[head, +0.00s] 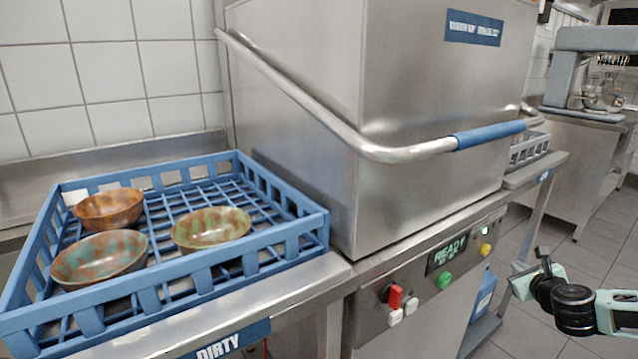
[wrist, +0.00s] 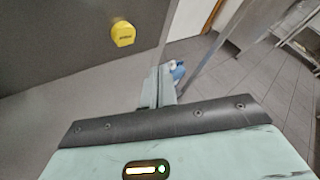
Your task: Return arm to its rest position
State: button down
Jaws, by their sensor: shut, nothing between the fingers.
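My gripper (head: 530,275) is at the lower right of the head view, out in front of the dishwasher's control panel and over the floor. In the wrist view its pale green fingers (wrist: 158,86) are together with nothing between them. Part of my arm, pale green with black joints, shows beside it at the right edge. The gripper appears apart from the machine and the counter.
A steel hood dishwasher (head: 430,190) with a blue-gripped handle (head: 490,135) stands in the middle. A blue rack (head: 285,255) with three bowls sits on the left counter. A mixer (head: 590,70) stands at the back right. Tiled floor (head: 600,255) is open at right.

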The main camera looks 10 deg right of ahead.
jog(key=s+a+f+n+g+y, duration=0.15)
jog(key=a+n+g+y, duration=0.25)
jog(key=a+n, duration=0.65)
jog(key=s+a+f+n+g+y, duration=0.1)
jog(key=s+a+n+g+y, duration=0.15)
jog(key=a+n, duration=0.8)
jog(key=s+a+r+n+g+h, duration=0.1)
jog(key=s+a+r+n+g, duration=0.1)
jog(key=s+a+r+n, duration=0.45)
jog(key=s+a+r+n+g+h, duration=0.1)
jog(key=s+a+r+n+g, duration=0.25)
jog(key=r+n, duration=0.5)
jog(key=s+a+r+n+g+y+p, duration=0.1)
jog(key=s+a+r+n+p, duration=0.5)
jog(key=s+a+r+p, duration=0.4)
jog(key=s+a+r, duration=0.4)
jog(key=a, duration=0.3)
jog(key=shift+a+g, duration=0.35)
jog(key=shift+g, duration=0.05)
